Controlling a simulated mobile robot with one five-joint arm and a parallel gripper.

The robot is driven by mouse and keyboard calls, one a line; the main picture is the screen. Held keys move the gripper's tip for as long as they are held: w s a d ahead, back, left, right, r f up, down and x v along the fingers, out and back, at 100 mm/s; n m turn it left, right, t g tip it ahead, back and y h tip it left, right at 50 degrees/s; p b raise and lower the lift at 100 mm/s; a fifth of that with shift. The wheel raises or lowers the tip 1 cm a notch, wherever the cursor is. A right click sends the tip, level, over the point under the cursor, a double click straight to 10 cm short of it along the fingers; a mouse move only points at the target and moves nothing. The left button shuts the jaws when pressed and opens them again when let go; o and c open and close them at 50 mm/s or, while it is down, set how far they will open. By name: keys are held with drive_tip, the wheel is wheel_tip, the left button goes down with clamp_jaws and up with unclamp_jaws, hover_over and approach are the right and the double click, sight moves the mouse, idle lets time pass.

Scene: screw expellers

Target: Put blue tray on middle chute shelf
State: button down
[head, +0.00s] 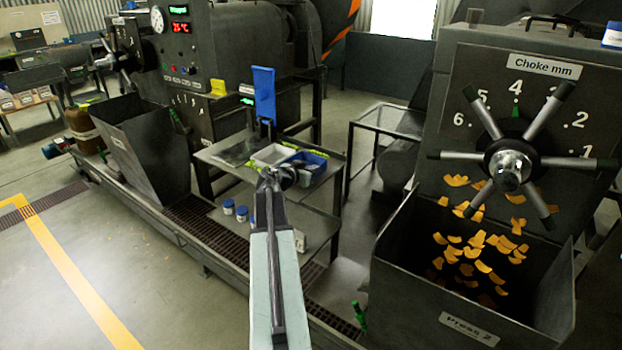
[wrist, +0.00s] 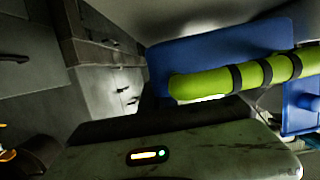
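A blue tray (head: 308,162) lies on the dark stand between the two presses in the head view, right of a pale tray (head: 272,154). In the wrist view, a large blue surface (wrist: 200,55) lies behind a lime cylinder with black bands. My gripper's fingertips cannot be made out clearly. I cannot tell which surface is the middle chute shelf.
A dark bin labelled Press 2 (head: 470,325) stands at right under a spoked wheel (head: 510,165), with orange flakes falling into it. Another hopper (head: 145,145) stands at left. Small blue-lidded jars (head: 235,211) sit on the stand's lower shelf. Floor at left is clear.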

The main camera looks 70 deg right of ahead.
wheel_tip(320, 180, down, 2)
drive_tip(key=shift+s+f+b, duration=0.1)
drive_tip(key=shift+s+b, duration=0.05)
drive_tip(key=shift+b, duration=0.25)
drive_tip(key=shift+w+a+r, duration=0.15)
drive_tip(key=shift+w+r, duration=0.1)
drive_tip(key=shift+w, duration=0.05)
drive_tip(key=shift+w+f, duration=0.1)
drive_tip(key=shift+f, duration=0.1)
drive_tip(key=c, duration=1.6)
unclamp_jaws()
drive_tip(key=shift+c, duration=0.2)
drive_tip(key=shift+r, duration=0.1)
drive_tip(key=shift+r+p, duration=0.3)
drive_tip(key=shift+p, duration=0.15)
drive_tip(key=p+v, duration=0.3)
drive_tip(key=v, duration=0.9)
drive_tip(key=shift+f, duration=0.15)
